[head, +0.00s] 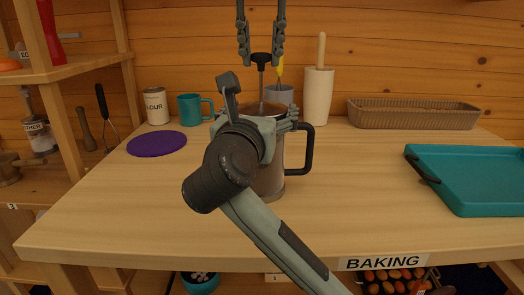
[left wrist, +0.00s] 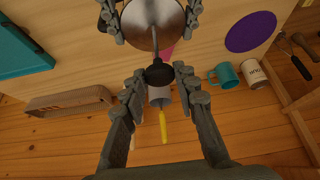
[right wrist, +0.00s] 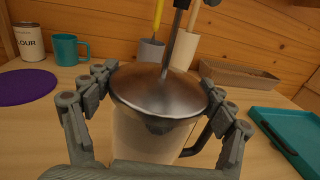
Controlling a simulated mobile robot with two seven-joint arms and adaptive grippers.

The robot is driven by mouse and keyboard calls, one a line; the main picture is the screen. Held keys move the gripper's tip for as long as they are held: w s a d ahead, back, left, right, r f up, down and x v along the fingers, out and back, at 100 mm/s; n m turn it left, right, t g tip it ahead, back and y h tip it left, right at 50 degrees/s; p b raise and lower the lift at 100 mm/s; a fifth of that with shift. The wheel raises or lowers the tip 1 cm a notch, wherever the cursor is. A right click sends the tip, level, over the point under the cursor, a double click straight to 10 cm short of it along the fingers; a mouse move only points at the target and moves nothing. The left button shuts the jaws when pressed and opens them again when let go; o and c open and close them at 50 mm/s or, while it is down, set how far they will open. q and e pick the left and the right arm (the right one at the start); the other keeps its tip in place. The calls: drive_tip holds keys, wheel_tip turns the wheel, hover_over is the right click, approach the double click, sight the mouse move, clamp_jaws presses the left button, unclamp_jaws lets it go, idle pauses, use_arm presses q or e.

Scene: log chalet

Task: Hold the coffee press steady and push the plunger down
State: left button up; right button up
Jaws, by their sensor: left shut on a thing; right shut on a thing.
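The coffee press (head: 268,180) stands upright on the table, with a steel lid (right wrist: 160,90) and a dark handle (head: 308,150) on its right. Its plunger rod (right wrist: 172,48) stands well out of the lid, topped by a black knob (head: 261,58). My right gripper (head: 266,128) is shut around the upper body of the press, one finger on each side in the right wrist view. My left gripper (head: 261,60) points down from above, its fingertips at either side of the knob, shut on it. The left wrist view also shows the knob (left wrist: 160,73) between the fingers. My right arm hides much of the press.
Behind the press stand a grey cup (head: 282,94) with a yellow utensil and a paper-towel holder (head: 318,97). A wicker basket (head: 412,114) and a teal tray (head: 470,180) lie right. A teal mug (head: 194,108), flour canister (head: 156,106) and purple mat (head: 157,143) are left.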

sight(261, 79)
use_arm(q)
drive_tip(key=shift+f, duration=2.45)
drive_tip(key=o, duration=1.1)
drive_tip(key=shift+c, duration=0.2)
drive_tip(key=v, duration=0.7)
drive_tip(key=shift+r, duration=0.1)
